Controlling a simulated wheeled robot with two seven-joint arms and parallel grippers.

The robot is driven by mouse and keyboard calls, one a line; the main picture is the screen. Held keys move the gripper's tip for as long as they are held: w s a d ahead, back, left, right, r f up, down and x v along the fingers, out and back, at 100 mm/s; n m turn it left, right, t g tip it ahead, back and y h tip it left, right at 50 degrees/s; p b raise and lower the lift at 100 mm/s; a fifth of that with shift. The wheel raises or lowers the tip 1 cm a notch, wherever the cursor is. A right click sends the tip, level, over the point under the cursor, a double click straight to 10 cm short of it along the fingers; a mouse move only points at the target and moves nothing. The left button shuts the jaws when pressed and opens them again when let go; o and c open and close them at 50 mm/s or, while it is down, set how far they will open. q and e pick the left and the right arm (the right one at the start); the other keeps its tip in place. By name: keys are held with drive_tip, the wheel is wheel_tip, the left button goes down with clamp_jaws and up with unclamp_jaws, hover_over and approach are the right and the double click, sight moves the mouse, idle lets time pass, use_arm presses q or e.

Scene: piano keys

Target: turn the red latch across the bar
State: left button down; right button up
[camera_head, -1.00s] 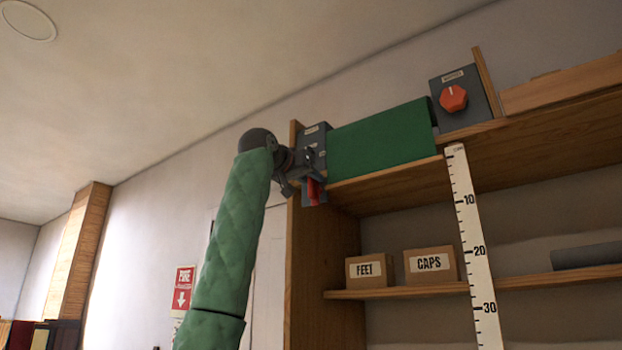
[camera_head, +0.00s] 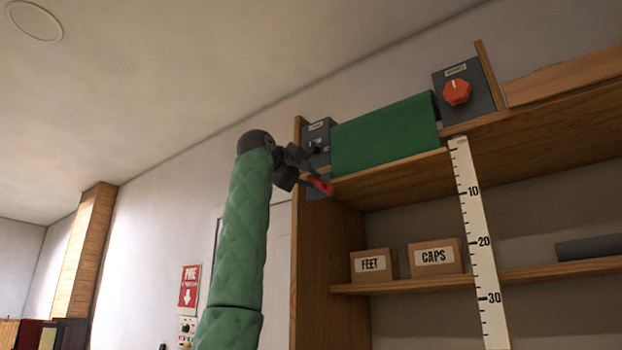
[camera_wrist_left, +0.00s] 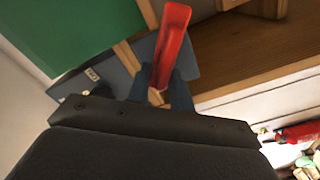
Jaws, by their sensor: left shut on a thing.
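The red latch (camera_head: 321,185) is on the dark grey plate at the left end of the upper shelf. In the head view it slants down to the right. My left gripper (camera_head: 308,180) is shut on it. In the left wrist view the red latch (camera_wrist_left: 171,45) stands out between the fingertips of my left gripper (camera_wrist_left: 160,88). The gripper hides part of the plate, and I cannot make out a separate bar. My right gripper is not in view.
A green panel (camera_head: 385,135) lies right of the plate. A grey box with a red knob (camera_head: 456,92) is further right. A white ruler (camera_head: 477,240) hangs from the shelf edge. Boxes marked FEET (camera_head: 374,264) and CAPS (camera_head: 436,257) stand below.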

use_arm(q)
drive_tip(key=n, duration=0.3)
drive_tip(key=shift+w+a+f+b, duration=0.1)
drive_tip(key=shift+a+f+b, duration=0.05)
drive_tip(key=shift+f+b, duration=0.2)
drive_tip(key=shift+a+f+n, duration=0.1)
drive_tip(key=shift+f+n, duration=0.15)
drive_tip(key=shift+n, duration=0.85)
drive_tip(key=shift+w+f+n+b, duration=0.1)
drive_tip(key=shift+f+n+b, duration=0.1)
drive_tip(key=shift+n, duration=0.35)
drive_tip(key=shift+f+n+b, duration=0.1)
drive_tip(key=shift+n+b, duration=0.1)
drive_tip(key=shift+n, duration=0.35)
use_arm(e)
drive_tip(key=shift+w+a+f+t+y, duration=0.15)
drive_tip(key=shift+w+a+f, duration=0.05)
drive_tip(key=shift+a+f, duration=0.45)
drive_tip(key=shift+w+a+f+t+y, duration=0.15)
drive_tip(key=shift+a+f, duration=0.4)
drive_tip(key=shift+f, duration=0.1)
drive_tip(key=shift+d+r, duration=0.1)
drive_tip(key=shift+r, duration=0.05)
use_arm(q)
drive_tip(key=c, duration=1.5)
unclamp_jaws()
drive_tip(key=shift+o, duration=0.2)
drive_tip(key=shift+a, duration=0.1)
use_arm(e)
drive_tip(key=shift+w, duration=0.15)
